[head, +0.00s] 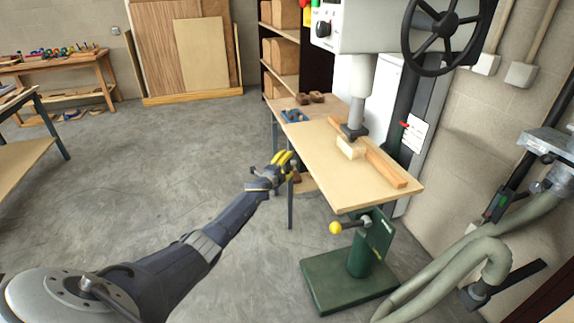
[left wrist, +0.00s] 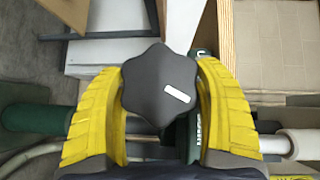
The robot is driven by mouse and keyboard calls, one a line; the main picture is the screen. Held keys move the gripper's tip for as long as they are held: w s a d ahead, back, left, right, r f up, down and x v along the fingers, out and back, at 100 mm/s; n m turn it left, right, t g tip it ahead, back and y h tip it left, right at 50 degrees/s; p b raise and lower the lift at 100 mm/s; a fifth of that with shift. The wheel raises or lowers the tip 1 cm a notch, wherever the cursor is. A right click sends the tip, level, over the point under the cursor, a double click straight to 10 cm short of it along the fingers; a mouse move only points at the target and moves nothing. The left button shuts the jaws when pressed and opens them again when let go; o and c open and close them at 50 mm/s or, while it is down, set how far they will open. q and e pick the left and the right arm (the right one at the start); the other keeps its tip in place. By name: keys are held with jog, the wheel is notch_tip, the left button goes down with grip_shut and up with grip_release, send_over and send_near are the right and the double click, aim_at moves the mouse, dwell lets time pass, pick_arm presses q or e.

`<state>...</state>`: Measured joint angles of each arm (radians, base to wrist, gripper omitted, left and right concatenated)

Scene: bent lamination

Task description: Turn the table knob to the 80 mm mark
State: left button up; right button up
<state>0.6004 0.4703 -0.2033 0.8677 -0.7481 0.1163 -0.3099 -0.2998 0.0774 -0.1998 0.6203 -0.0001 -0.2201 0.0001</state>
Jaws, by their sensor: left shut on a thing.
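The table knob (left wrist: 158,84) is a dark grey, lobed knob with a short white pointer mark in the left wrist view. The mark lies right of and below the knob's centre, slightly slanted. My left gripper (left wrist: 163,78) is shut on the knob, with one yellow finger on each side. In the head view my left gripper (head: 284,163) is at the left side of the drill press's wooden table (head: 345,180); the knob cannot be made out there. I cannot make out a millimetre scale or the 80 mm mark. My right gripper is not in view.
A wood block (head: 351,149) and a long wooden fence (head: 385,167) are on the table. Below are a yellow ball handle (head: 335,228) and a green base (head: 345,283). A grey hose (head: 440,268) runs at the right. The floor left of the table is free.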

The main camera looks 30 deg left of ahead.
pick_arm(q)
jog(key=shift+w+r+n+g, duration=0.15)
jog(key=shift+r+n+g, duration=0.15)
jog(key=shift+r, duration=0.05)
jog(key=shift+d+f, duration=0.1)
jog(key=shift+f, duration=0.3)
jog(key=o, duration=1.3)
jog(key=shift+s, duration=0.2)
jog(key=shift+c, duration=0.2)
jog(key=shift+s, duration=0.1)
jog(key=shift+s+r, duration=0.1)
jog(key=shift+s, duration=0.4)
jog(key=s+r, duration=0.1)
jog(key=s, duration=0.9)
jog(key=shift+s+d+r, duration=0.25)
jog(key=shift+s+r, duration=0.05)
jog(key=shift+r, duration=0.1)
jog(key=shift+g, duration=0.3)
